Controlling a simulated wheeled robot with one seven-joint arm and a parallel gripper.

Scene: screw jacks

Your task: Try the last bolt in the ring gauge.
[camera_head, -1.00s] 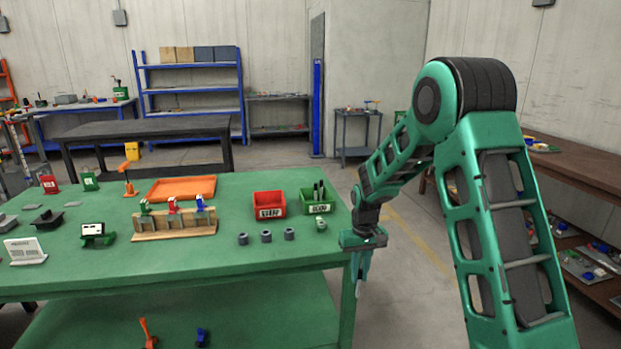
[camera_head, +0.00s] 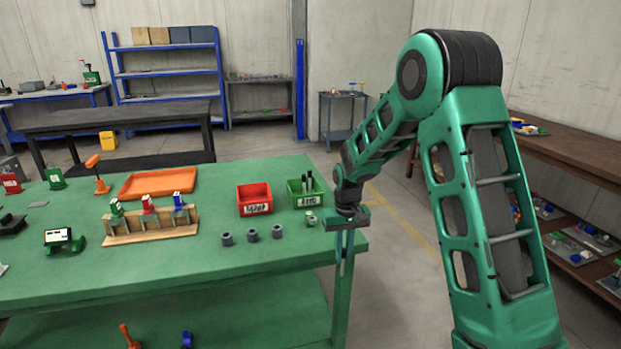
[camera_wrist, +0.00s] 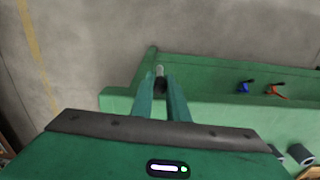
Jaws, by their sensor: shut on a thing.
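My gripper (camera_head: 345,262) hangs just off the right end of the green table, fingers pointing down. In the wrist view my gripper (camera_wrist: 160,88) is shut on a small bolt (camera_wrist: 160,71), whose pale metal end shows between the fingertips; a darker part sits between the fingers. In the head view the bolt is too small to make out. A small pale-green ring (camera_head: 311,219), which looks like the ring gauge, stands on the table in front of the green bin, left of my gripper and apart from it.
The green bin (camera_head: 305,198) holds dark upright things; a red bin (camera_head: 254,203) stands beside it. Three grey cylinders (camera_head: 252,235) stand in a row in front. A wooden rack (camera_head: 150,230) and orange tray (camera_head: 158,184) are further left. The table's lower shelf (camera_head: 250,310) lies below.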

